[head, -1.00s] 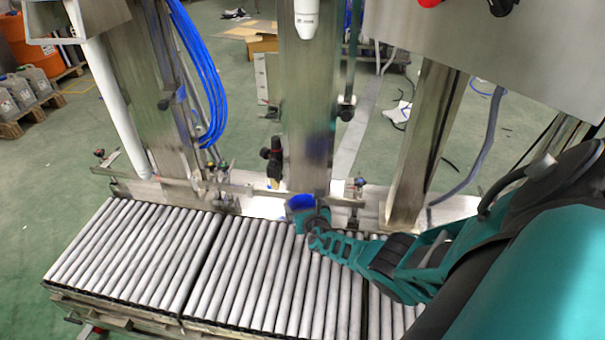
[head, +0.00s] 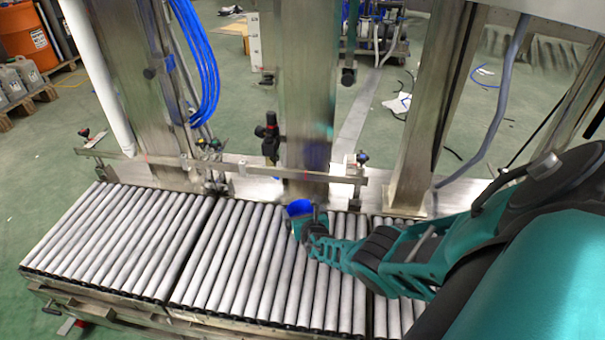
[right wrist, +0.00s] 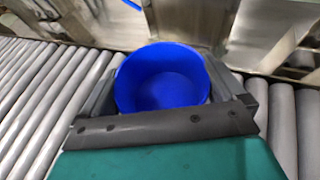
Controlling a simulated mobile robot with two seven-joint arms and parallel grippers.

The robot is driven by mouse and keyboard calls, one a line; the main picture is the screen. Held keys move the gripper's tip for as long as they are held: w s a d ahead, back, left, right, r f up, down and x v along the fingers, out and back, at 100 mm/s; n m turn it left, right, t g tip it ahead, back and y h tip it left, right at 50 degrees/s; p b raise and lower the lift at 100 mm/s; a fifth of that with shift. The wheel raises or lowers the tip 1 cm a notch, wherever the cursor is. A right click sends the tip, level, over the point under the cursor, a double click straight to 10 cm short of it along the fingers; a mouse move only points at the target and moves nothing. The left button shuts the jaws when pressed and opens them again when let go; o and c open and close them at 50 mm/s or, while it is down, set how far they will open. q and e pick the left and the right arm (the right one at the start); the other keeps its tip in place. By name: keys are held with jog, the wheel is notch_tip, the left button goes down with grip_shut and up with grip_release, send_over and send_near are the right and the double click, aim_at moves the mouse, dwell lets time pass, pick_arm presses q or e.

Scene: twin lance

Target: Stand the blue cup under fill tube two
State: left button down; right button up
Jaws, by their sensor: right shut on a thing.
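The blue cup (head: 299,208) is upright at the back of the roller conveyor, just in front of the middle steel column. My right gripper (head: 303,219) is shut on it, with my teal right arm reaching in from the right. In the right wrist view the cup (right wrist: 163,78) sits between the two dark fingers (right wrist: 178,100), open side up, and looks empty. I cannot tell whether its base touches the rollers. My left gripper is not in view. No fill tube nozzle shows in the head view now.
The roller conveyor (head: 235,255) is otherwise clear. A metal rail (head: 240,170) with small clamps runs along its back edge. The middle column (head: 306,110) and right column (head: 425,130) stand behind. Blue hoses (head: 203,70) and a white pipe (head: 97,75) hang at left.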

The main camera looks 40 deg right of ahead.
jog(key=shift+f, duration=0.15)
jog(key=o, duration=0.7)
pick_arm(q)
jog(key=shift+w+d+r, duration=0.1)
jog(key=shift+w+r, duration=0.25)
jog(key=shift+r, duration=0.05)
pick_arm(e)
jog(key=shift+o, duration=0.2)
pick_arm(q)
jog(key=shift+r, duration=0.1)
pick_arm(e)
jog(key=shift+s, duration=0.1)
